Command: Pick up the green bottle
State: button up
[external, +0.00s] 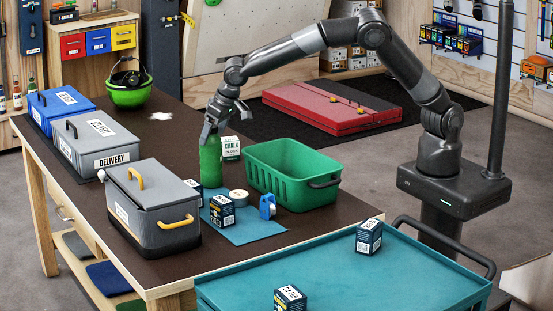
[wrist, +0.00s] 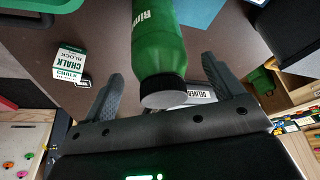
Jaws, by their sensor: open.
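The green bottle (external: 210,163) stands upright on the dark table top, beside the green bin. In the wrist view the green bottle (wrist: 158,42) shows lettering and a black cap with a grey top, nearest the palm. My gripper (external: 211,128) is at the top of the bottle and points down. In the wrist view my gripper (wrist: 162,75) has its fingers spread, one on each side of the bottle's cap end, with visible gaps. It holds nothing. I cannot tell exactly how far down the bottle the fingertips reach.
A chalk box (external: 230,147) stands close behind the bottle and also shows in the wrist view (wrist: 69,65). A green bin (external: 290,205) is to the right. A blue mat (external: 250,232) with a dark box (external: 222,210) lies in front. Grey delivery cases (external: 98,142) stand left.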

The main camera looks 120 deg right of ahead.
aim_at(210, 141)
jog(key=x, duration=0.3)
jog(key=shift+f, duration=0.3)
jog(key=shift+c, duration=0.6)
jog(key=shift+w+r, duration=0.1)
jog(key=c, duration=1.5)
